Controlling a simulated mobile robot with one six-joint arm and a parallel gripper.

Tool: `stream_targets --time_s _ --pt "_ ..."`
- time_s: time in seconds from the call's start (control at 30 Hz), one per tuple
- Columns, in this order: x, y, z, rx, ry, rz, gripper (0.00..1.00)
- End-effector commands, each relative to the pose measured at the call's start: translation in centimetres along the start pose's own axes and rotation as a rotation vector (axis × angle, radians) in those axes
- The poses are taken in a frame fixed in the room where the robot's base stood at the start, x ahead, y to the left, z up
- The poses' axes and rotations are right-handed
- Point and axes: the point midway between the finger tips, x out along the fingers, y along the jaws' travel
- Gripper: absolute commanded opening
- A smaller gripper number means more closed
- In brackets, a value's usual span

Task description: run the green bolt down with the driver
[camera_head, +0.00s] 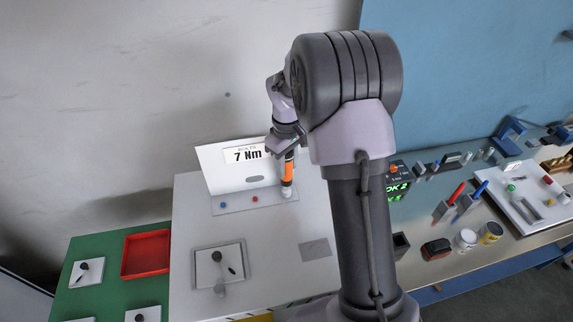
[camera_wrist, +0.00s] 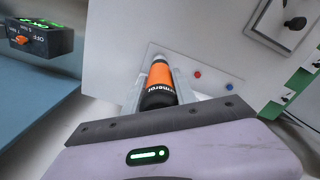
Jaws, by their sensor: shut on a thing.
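My gripper (camera_wrist: 158,92) is shut on the driver (camera_head: 289,171), which has an orange and black body. The driver also shows in the wrist view (camera_wrist: 160,76). It points down, nearly upright, with its pale nose at the right end of the light plate (camera_head: 238,206). I cannot see a green bolt; the driver's nose covers that end of the plate. I cannot tell whether the nose touches anything. A red bolt (camera_head: 255,199) and a blue bolt (camera_head: 222,205) sit on the plate to the left of the driver.
A sign (camera_head: 246,156) reading 7 Nm stands behind the plate. A box with a green display (camera_head: 397,188) reads OK 2, partly behind my arm. A red tray (camera_head: 146,254) lies on the green surface at left. Tools and jars crowd the right bench.

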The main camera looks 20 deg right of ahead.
Motion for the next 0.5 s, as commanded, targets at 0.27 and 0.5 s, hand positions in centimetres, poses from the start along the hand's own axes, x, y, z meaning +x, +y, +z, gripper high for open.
stream_targets --time_s 0.27,0.5 --pt "0.0 -0.1 0.1 0.0 -0.005 -0.003 0.0" --pt "-2.0 -0.1 0.1 0.0 -0.003 -0.002 0.0"
